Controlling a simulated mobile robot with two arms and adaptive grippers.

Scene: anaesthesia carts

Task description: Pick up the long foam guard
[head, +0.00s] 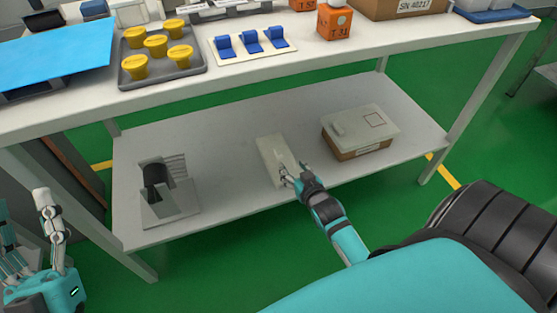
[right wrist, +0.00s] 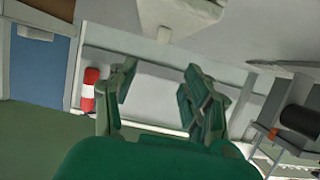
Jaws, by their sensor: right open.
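A long pale cream block (head: 273,152), which looks like the foam guard, lies flat on the lower shelf of the table, left of a lidded box. My right gripper (head: 287,178) is at the block's near end, in front of or over its near right corner. Its fingers are apart and nothing is between them. In the right wrist view the open fingers (right wrist: 160,85) show empty, with a pale block-like shape (right wrist: 178,14) at the top that I cannot identify for certain. My left gripper (head: 25,205) is at the left edge, fingers apart, away from the shelf.
The lidded box (head: 360,128) stands right of the block. A grey holder with a black cylinder (head: 156,175) stands at the shelf's left. The tabletop (head: 330,65) overhangs, bearing a tray of yellow knobs (head: 160,72) and blue clips (head: 250,42). Bare shelf lies between holder and block.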

